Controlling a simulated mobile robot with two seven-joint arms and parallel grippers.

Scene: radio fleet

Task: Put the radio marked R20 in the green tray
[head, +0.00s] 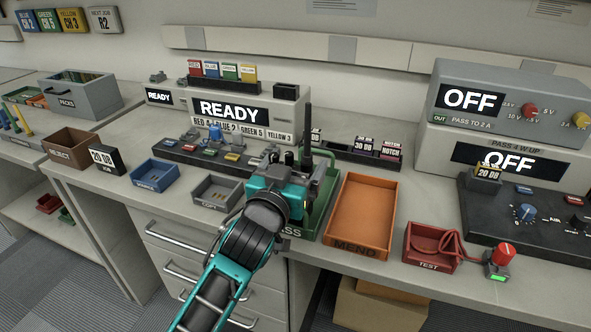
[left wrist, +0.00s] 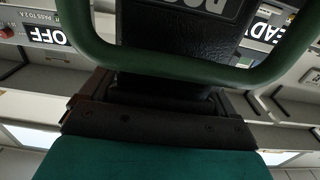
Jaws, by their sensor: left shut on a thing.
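My left gripper (head: 290,178) is shut on a dark radio (head: 307,133), whose antenna sticks up beside the jaws. The radio's black body (left wrist: 180,45) fills the middle of the left wrist view between the jaws. Its number is not readable. The green tray (head: 327,190), its label partly covered, is right behind and beside the gripper. A green curved bar (left wrist: 190,72) crosses in front of the radio in the left wrist view. The radio is at the tray, but I cannot tell whether it touches the tray floor. My right gripper is not in view.
An orange MEND tray (head: 362,213) stands right of the green tray, then a red TEST tray (head: 430,248). Grey (head: 217,193) and blue (head: 155,173) small trays lie to the left. A control rack (head: 210,148) stands behind. Power units (head: 505,100) fill the right.

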